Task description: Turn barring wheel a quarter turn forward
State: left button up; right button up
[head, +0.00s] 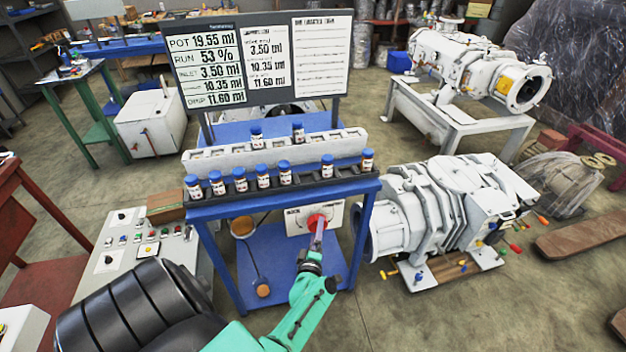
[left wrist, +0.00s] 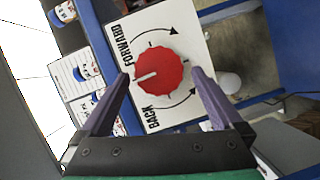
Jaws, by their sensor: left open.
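The barring wheel is a red scalloped knob (left wrist: 160,72) with a white pointer line, on a white plate (left wrist: 183,32) marked FORWARD and BACK with curved arrows. In the left wrist view its pointer line aims left, between the two words. In the head view the red wheel (head: 317,221) sits on the plate under the blue stand's shelf, partly covered by my gripper. My left gripper (left wrist: 162,85) is open, its two purple fingers on either side of the wheel; I cannot tell whether they touch it. It also shows in the head view (head: 317,234). My right gripper is not in view.
The blue stand (head: 228,208) carries several blue-capped vials (head: 262,176) in racks and a display board (head: 262,58) above. A white vacuum pump (head: 445,205) stands close on the right. A control panel (head: 135,240) with buttons is on the left.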

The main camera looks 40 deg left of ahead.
pick_arm(q)
jog(key=p+v, duration=0.3)
jog(key=v, duration=0.7)
jog(key=shift+s+d, duration=0.2)
jog(key=shift+s, duration=0.1)
jog(key=s+d+f+m+g+h, duration=0.3)
jog(key=s+d+f+m+h, duration=0.25)
jog(key=f+m, duration=0.35)
jog(key=s+d+f+m+g+h, duration=0.35)
jog(key=s+f+m, duration=0.35)
jog(key=f, duration=0.4)
jog(key=s+a+f+m+g, duration=0.2)
jog(key=s+m+g, duration=0.1)
jog(key=s, duration=0.4)
jog(key=s+a+f+m+g, duration=0.2)
jog(key=s+m, duration=0.3)
jog(key=s, duration=0.3)
jog(key=shift+s+f+g, duration=0.25)
jog(key=shift+f+g, duration=0.5)
jog(key=shift+f, duration=0.1)
